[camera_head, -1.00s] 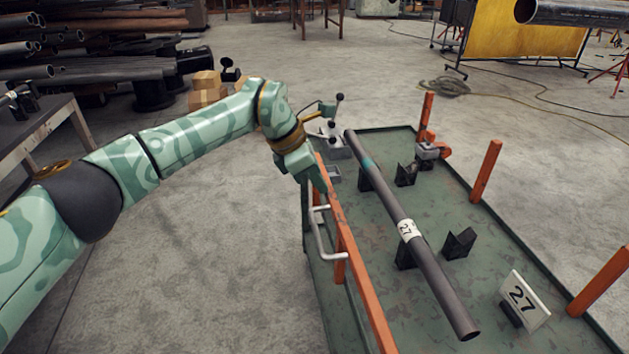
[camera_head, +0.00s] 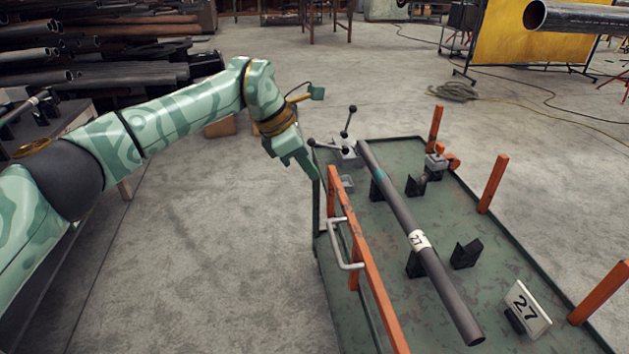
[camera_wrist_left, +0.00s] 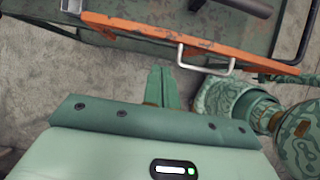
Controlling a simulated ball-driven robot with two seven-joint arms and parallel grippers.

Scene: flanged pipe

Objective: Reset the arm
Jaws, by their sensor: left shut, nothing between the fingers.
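My left arm reaches in from the left in the head view. Its gripper (camera_head: 309,170) hangs just outside the left edge of the green cart, near the far end of the orange rail (camera_head: 362,262). The left gripper is shut and empty. In the left wrist view its closed fingers (camera_wrist_left: 160,86) point toward the cart's side, below the rail and its silver handle (camera_wrist_left: 203,66).
The green cart (camera_head: 440,293) carries a grey pipe (camera_head: 402,210) with a 27 label, resting on black V-blocks (camera_head: 466,253). Orange posts (camera_head: 493,184) stand along its right side. A lever clamp (camera_head: 343,143) sits at its far left corner.

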